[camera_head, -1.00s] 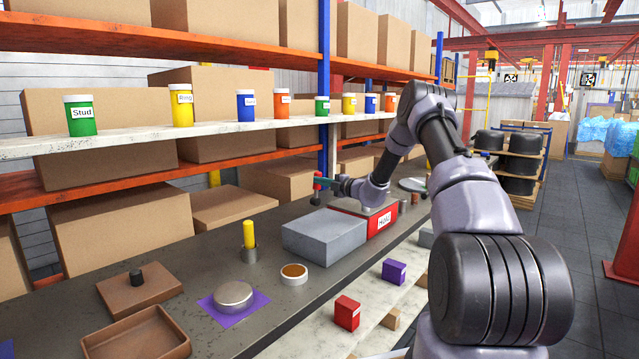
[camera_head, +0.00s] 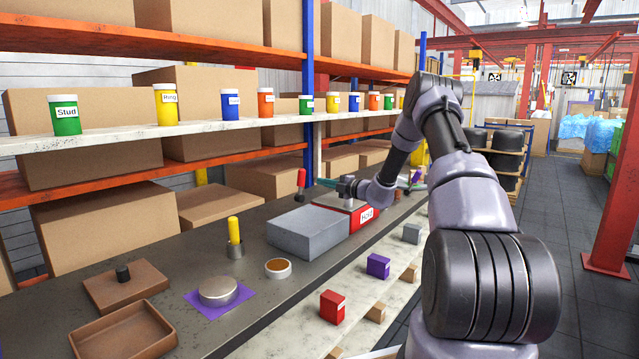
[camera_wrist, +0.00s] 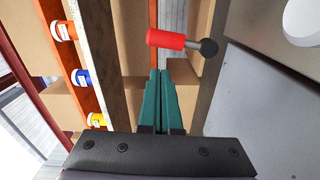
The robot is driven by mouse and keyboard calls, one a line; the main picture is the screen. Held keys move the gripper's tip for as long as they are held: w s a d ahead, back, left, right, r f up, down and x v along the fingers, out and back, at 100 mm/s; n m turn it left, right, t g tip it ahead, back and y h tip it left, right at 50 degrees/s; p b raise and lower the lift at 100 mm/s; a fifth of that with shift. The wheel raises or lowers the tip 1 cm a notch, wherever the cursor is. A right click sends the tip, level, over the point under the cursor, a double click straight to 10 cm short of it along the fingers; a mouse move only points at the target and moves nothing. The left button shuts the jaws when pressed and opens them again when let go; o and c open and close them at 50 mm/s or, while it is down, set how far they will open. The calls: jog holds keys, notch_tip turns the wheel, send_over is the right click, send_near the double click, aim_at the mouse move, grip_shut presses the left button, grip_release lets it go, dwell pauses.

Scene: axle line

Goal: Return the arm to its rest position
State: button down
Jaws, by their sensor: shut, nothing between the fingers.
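My arm reaches over the grey bench (camera_head: 205,260), bent down at the wrist. My gripper (camera_head: 322,182) is at the far part of the bench, above and behind the grey block and the red box. In the wrist view its teal fingers (camera_wrist: 160,73) are together with nothing between them. A red-handled tool with a black ball end (camera_head: 301,180) is just left of the fingertips in the head view. In the wrist view the tool (camera_wrist: 166,40) lies beyond the fingertips, apart from them.
A grey block (camera_head: 307,231) and a red "Hold" box (camera_head: 364,217) stand under my forearm. Shelves with labelled jars (camera_head: 64,115) and cartons run along the left. A lower white ledge holds a purple box (camera_head: 378,265) and a red box (camera_head: 332,306). The aisle floor (camera_head: 570,250) at right is clear.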

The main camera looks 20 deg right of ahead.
jog(key=shift+s+d, duration=0.15)
jog(key=s+a+r+n+g, duration=0.5)
jog(key=s+a+r+n, duration=0.2)
jog(key=s+r+n, duration=0.3)
jog(key=s+a+r+n+g, duration=0.4)
jog(key=s+a+r+n, duration=0.35)
jog(key=s+n, duration=0.45)
jog(key=s+d+r+n+h, duration=0.1)
jog(key=s+d+n+h, duration=0.2)
jog(key=s+n, duration=0.4)
jog(key=s+d+r+n+t+h, duration=0.1)
jog(key=s+d+r+n+h, duration=0.1)
jog(key=s+n, duration=0.5)
jog(key=s+d+r+n+t+h, duration=0.1)
jog(key=s+n, duration=0.6)
jog(key=s, duration=0.9)
jog(key=d+r+h, duration=0.1)
jog(key=d+h, duration=0.1)
jog(key=h, duration=0.1)
jog(key=shift+d, duration=0.3)
jog(key=shift+s, duration=0.1)
